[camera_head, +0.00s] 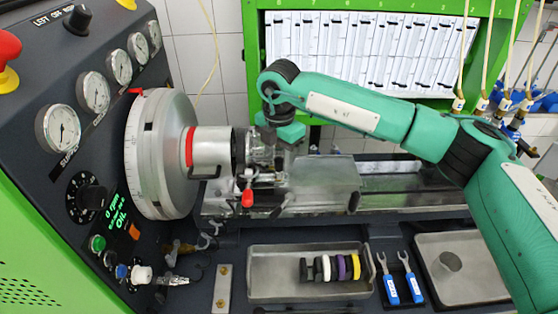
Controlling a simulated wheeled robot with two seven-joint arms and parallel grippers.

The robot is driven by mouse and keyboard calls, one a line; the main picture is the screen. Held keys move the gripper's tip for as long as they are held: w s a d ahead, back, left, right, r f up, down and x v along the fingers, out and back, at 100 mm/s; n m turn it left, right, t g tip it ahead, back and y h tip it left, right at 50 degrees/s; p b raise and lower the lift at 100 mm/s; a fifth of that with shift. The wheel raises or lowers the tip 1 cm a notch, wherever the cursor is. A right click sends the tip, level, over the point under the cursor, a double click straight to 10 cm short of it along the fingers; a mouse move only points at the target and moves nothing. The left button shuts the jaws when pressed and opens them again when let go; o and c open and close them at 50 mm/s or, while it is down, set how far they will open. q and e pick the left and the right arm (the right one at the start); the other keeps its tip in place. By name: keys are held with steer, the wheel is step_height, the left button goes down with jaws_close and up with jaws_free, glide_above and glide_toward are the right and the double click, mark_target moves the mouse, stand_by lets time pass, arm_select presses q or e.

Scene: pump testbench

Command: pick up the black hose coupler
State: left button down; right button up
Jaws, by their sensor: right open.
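Several short ring-like pieces stand in a row in a shallow metal tray (265,293) at the bottom middle: black, white, purple and yellow. A black piece (318,269) near the left of this row looks like the black hose coupler, but it is too small to be sure. My right gripper (283,140) is open, over the pump clamped on the bench, well behind and above the tray. Its fingertips are hard to make out against the pump. My left gripper is not in view.
Two blue-handled fork tools (401,278) lie right of the tray. A second metal tray (470,287) holds a cylinder. A large flywheel (155,153) and a gauge panel (60,125) stand at left. Hoses (465,60) hang at the upper right.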

mark_target(279, 159)
steer(key=shift+f, duration=0.45)
steer(key=shift+a+f, duration=0.1)
steer(key=shift+f, duration=0.2)
jaws_close()
steer(key=shift+r, duration=0.55)
step_height(279, 159, up, 19)
steer(key=b, duration=0.5)
steer(key=shift+b, duration=0.35)
